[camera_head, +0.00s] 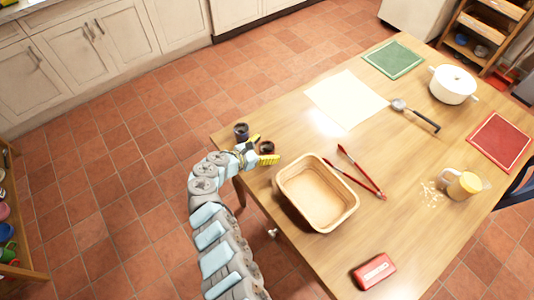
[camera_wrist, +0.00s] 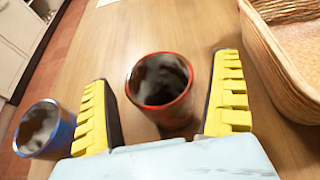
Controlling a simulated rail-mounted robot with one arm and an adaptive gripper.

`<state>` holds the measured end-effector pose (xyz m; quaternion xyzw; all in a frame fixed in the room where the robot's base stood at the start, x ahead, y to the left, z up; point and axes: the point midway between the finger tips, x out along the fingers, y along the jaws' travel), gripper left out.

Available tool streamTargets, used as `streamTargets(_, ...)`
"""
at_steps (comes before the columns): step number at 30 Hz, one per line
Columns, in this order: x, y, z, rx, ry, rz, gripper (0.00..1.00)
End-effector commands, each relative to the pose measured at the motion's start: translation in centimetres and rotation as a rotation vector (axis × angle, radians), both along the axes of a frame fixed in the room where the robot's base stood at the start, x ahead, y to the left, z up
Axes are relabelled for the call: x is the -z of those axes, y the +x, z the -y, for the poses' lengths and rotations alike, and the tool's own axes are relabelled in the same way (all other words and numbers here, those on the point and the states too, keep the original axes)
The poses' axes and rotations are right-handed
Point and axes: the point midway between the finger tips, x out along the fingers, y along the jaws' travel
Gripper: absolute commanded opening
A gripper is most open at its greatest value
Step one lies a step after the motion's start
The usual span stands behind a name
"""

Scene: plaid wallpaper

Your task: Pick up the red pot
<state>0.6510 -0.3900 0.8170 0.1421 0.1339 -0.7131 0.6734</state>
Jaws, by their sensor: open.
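The red pot is a small dark cup with a red rim (camera_wrist: 163,112). In the wrist view it stands upright on the table between the two yellow fingers of my gripper (camera_wrist: 165,108). The fingers are open, one on each side of it, and a gap shows on both sides. In the head view the pot (camera_head: 267,147) is partly hidden by my gripper (camera_head: 262,150) at the table's left edge. A similar pot with a blue rim (camera_wrist: 42,130) stands just outside the left finger; it also shows in the head view (camera_head: 241,131).
A wicker basket (camera_head: 347,212) stands close to the right of my gripper. Red-handled tongs (camera_head: 362,176), a white sheet (camera_head: 345,100), a white pot (camera_head: 453,85), a jar (camera_head: 464,186) and a red box (camera_head: 373,271) are farther off on the table.

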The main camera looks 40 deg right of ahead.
Motion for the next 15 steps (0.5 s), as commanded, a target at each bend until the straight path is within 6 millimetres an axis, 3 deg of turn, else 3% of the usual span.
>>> streamTargets(1,-0.03,0.0,-0.01,0.0,0.0,0.0,0.89)
streamTargets(8,-0.02,-0.02,-0.02,0.001,0.0,0.0,0.23)
streamTargets(15,-0.05,-0.04,0.0,0.001,0.0,0.0,0.21)
